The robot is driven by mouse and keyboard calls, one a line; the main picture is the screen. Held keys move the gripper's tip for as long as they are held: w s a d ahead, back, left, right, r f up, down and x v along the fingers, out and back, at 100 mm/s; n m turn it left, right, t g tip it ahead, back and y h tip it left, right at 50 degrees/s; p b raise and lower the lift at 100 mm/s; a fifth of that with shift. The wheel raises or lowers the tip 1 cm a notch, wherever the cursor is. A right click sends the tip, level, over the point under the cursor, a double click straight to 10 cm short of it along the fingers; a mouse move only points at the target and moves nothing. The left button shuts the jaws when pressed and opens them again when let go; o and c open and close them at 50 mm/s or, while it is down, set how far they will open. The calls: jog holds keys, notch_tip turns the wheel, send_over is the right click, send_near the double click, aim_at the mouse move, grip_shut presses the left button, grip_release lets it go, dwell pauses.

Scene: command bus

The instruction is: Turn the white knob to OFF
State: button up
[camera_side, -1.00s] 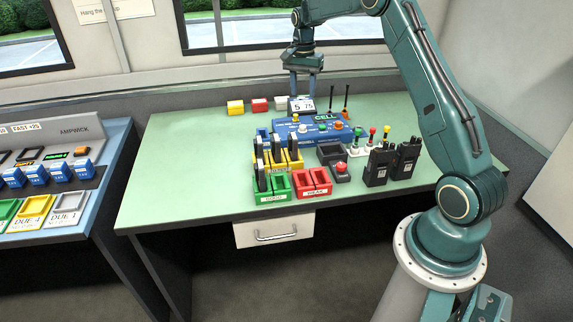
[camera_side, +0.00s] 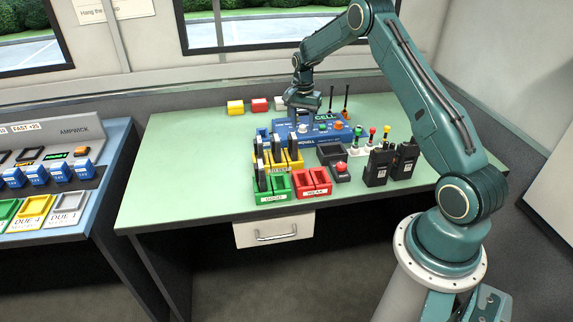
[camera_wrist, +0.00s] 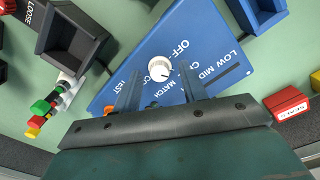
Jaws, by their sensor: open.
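The white knob (camera_wrist: 160,70) sits on the blue panel (camera_wrist: 222,62) and shows between my fingers in the wrist view. A thin mark on its face points down and to the right, away from the OFF lettering above it. My gripper (camera_wrist: 157,68) is open, with one finger on each side of the knob in this view. Whether the fingers touch it cannot be told. In the side view my gripper (camera_side: 304,108) is low over the blue panel (camera_side: 287,127), with a white knob (camera_side: 302,128) just in front of it.
An orange knob (camera_wrist: 109,109) is near my left finger in the wrist view. Two thin antennas (camera_side: 345,97) stand right of my gripper. Black radios (camera_side: 379,165) and coloured bins (camera_side: 272,186) stand in front.

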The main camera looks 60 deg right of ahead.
grip_shut()
jog(key=shift+n, duration=0.5)
jog(key=n, duration=1.1)
dwell(0.3)
dwell(0.5)
grip_release()
